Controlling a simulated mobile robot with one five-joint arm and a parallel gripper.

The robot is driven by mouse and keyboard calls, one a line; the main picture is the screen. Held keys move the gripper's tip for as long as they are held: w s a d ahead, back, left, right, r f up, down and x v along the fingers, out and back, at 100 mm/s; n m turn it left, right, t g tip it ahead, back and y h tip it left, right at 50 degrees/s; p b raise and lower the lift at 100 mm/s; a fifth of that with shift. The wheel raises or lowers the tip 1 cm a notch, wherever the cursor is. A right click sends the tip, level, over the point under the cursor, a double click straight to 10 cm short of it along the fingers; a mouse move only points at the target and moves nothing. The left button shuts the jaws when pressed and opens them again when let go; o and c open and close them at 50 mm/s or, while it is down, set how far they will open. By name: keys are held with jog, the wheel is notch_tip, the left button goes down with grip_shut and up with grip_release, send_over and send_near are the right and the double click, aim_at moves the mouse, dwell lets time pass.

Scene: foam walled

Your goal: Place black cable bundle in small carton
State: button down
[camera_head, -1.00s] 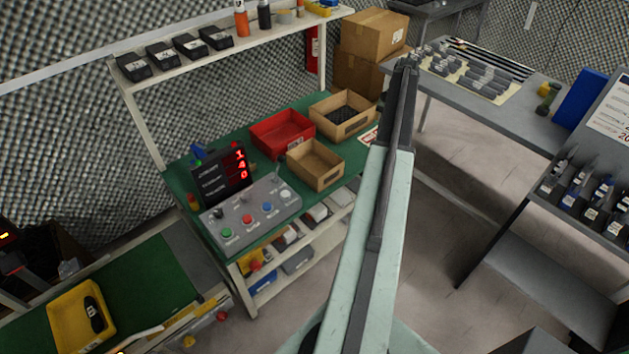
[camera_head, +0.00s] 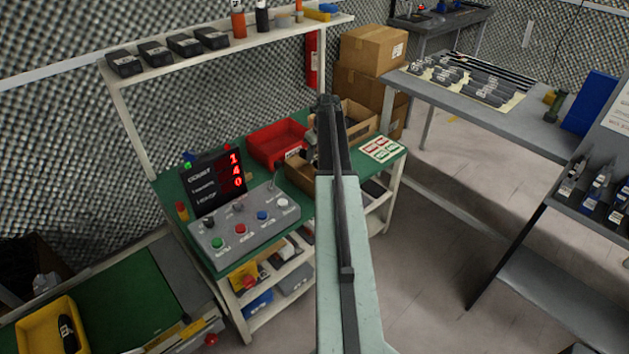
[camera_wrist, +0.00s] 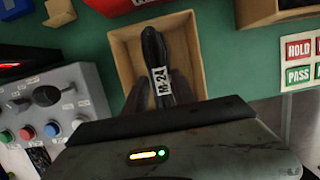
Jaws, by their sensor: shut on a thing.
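The black cable bundle (camera_wrist: 154,48) has a white label reading "M-24". In the wrist view my gripper (camera_wrist: 168,102) is shut on it, with the bundle pointing away from the gripper body. The bundle overlaps the small open carton (camera_wrist: 190,50) of brown cardboard; whether it is above or inside the rim I cannot tell. The same carton shows in the head view (camera_head: 299,174), partly hidden behind my arm. My gripper and the bundle are mostly hidden there.
A red bin (camera_head: 276,142) and a larger carton (camera_head: 360,118) stand behind the small carton on the green bench. A control box (camera_head: 240,222) with buttons and a counter display (camera_head: 213,182) stand to the left. A HOLD/PASS card (camera_head: 381,149) lies to the right.

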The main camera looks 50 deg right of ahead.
notch_tip(320, 180, down, 10)
jog(key=b, duration=0.8)
jog(key=shift+r, duration=0.5)
jog(key=shift+f, duration=0.2)
jog(key=c, duration=1)
grip_release()
jog(key=shift+r, duration=0.1)
jog(key=p+v, duration=1.2)
jog(key=shift+r, duration=0.25)
jog(key=shift+f, duration=0.1)
